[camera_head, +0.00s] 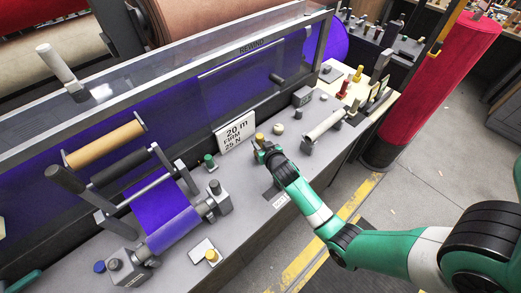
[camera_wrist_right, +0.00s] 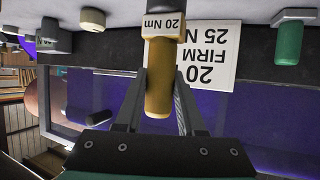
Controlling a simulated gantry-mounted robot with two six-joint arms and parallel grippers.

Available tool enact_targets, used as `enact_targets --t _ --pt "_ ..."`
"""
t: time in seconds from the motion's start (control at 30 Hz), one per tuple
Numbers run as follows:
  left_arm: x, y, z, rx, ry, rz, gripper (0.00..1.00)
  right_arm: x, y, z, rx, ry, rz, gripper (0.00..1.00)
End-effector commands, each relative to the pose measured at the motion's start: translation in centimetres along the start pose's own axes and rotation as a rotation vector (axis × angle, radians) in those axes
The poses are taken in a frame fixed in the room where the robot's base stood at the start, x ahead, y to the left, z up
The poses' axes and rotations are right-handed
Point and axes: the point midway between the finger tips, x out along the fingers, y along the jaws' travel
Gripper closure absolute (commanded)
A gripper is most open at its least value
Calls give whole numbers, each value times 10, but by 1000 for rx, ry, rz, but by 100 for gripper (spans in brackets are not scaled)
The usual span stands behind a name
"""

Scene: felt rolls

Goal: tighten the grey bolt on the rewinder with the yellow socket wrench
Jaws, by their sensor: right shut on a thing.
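The yellow socket wrench (camera_wrist_right: 158,92) stands between the two fingers of my right gripper (camera_wrist_right: 158,100) in the right wrist view. It has a "20 Nm" label near its head, and the gripper is shut on it. In the head view my right gripper (camera_head: 264,152) is over the grey rewinder deck, with a yellow end (camera_head: 260,138) showing just beyond it. I cannot tell which of the several knobs on the deck is the grey bolt, or whether the wrench touches one. My left gripper is not in view.
A sign (camera_head: 236,132) reading "20 m FIRM 25 N" stands close left of the gripper. A green knob (camera_head: 209,160) and purple felt (camera_head: 172,228) on rollers are further left. A clear guard (camera_head: 235,80) runs behind. A red roll (camera_head: 440,85) stands right.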

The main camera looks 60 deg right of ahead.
Motion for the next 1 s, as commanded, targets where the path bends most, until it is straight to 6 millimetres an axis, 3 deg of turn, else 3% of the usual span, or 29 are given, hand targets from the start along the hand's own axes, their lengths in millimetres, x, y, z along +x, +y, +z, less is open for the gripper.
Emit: enact_targets --t 1.0 --pt "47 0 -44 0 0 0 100 -31 0 -64 0 3 -1 100"
